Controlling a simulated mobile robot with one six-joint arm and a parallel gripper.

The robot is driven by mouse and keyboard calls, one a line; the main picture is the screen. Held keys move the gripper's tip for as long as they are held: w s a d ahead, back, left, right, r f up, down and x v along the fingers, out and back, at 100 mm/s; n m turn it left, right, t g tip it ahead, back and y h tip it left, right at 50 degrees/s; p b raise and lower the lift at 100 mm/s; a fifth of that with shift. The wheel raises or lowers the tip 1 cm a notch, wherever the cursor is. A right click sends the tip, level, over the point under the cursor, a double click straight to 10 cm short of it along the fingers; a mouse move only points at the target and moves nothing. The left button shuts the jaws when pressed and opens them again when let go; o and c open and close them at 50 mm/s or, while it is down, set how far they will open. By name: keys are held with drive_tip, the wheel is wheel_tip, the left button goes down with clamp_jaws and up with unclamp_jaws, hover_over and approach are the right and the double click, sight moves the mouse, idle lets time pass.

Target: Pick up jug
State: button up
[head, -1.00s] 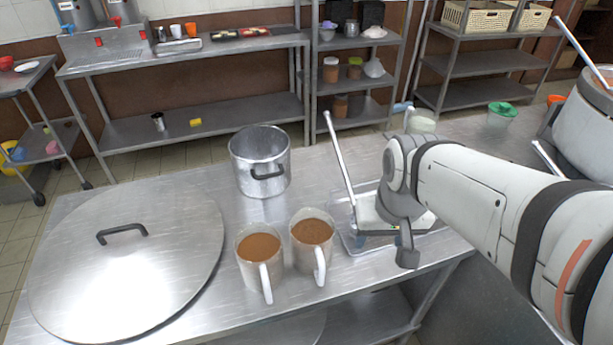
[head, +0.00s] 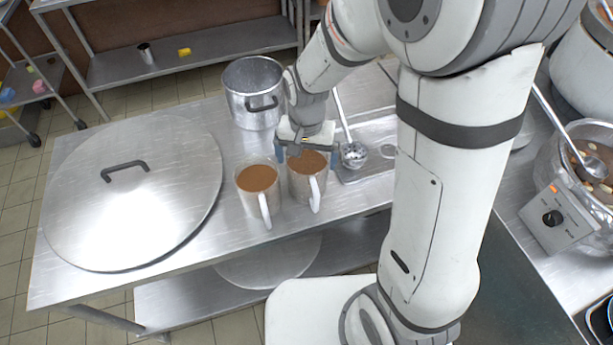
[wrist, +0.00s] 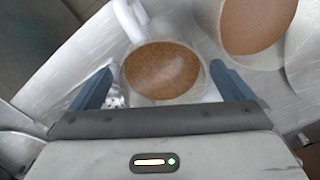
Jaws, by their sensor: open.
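Two clear jugs of brown liquid with white handles stand side by side on the steel table. The right jug (head: 307,183) is under my gripper (head: 305,145) in the head view, and the gripper partly covers its rim. In the wrist view this jug (wrist: 162,72) lies between the two blue-grey fingers of my gripper (wrist: 163,90), which are open, one on each side. Its handle points away from the palm there. The left jug (head: 258,186) stands just beside it, and in the wrist view it is at the upper right (wrist: 253,25). Contact cannot be seen.
A steel pot (head: 253,95) stands behind the jugs. A large round lid (head: 133,195) covers the table's left part. A ladle (head: 353,153) rests on a tray (head: 372,168) to the right. A cooker (head: 560,215) with another ladle is at far right.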

drive_tip(key=f, duration=0.4)
drive_tip(key=shift+w+f+p, duration=0.2)
drive_tip(key=shift+f+p, duration=0.05)
drive_tip(key=shift+p, duration=0.05)
drive_tip(key=shift+c, duration=0.2)
drive_tip(key=shift+w+r, duration=0.1)
drive_tip(key=c, duration=1.7)
